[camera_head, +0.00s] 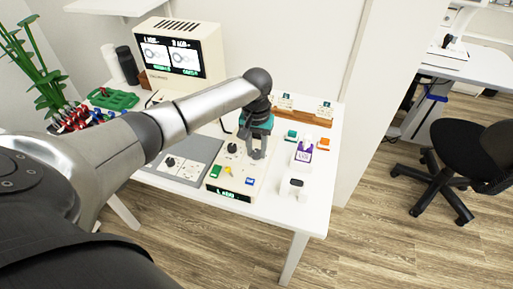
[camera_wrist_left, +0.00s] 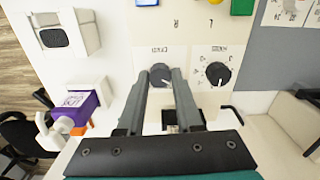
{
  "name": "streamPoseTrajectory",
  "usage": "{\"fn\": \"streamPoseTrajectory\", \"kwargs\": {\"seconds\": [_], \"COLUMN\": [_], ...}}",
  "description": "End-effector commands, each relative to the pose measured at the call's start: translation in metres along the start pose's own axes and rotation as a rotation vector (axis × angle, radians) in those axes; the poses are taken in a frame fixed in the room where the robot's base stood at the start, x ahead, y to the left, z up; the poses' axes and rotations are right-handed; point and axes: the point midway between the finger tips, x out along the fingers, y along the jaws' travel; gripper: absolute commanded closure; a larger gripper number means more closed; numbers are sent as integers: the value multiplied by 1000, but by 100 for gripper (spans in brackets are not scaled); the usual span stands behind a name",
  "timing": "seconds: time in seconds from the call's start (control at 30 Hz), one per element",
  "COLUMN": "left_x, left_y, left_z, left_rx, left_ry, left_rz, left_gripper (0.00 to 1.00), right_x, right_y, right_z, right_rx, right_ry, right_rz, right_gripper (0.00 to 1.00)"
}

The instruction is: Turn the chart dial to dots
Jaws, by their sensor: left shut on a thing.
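The control box (camera_head: 218,184) stands at the table's front, with a green-lit display, coloured buttons and two dials on top. The chart dial (camera_wrist_left: 160,74) is a dark round knob with a white pointer mark. My left gripper (camera_head: 257,154) comes down on it from above; in the left wrist view its fingers (camera_wrist_left: 160,78) are shut on the knob, one on each side. The fingers partly cover it, and its setting is too small to read. The other dial (camera_wrist_left: 217,74) is beside it, untouched, with markings around it. My right gripper is not in view.
A monitor (camera_head: 178,56) at the back shows two round pictures. A grey mat (camera_head: 186,178) with cards lies left of the box. A purple-and-white bottle (camera_head: 303,155) and a white device (camera_head: 292,188) stand to its right, near the table's edge. A black chair (camera_head: 470,150) is farther right.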

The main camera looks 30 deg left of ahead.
Motion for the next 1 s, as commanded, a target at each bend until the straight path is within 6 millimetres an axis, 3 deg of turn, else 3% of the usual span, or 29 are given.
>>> {"fn": "streamPoseTrajectory", "kwargs": {"seconds": [0.47,1.0], "left_x": [-3,-3], "left_y": [0,0], "left_z": [0,0], "left_rx": [58,459], "left_ry": [-2,-2], "left_rz": [-1,0], "left_gripper": [100,100], "right_x": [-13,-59], "right_y": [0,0], "right_z": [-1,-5], "right_rx": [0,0], "right_ry": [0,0], "right_rz": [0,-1], "right_gripper": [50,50]}}
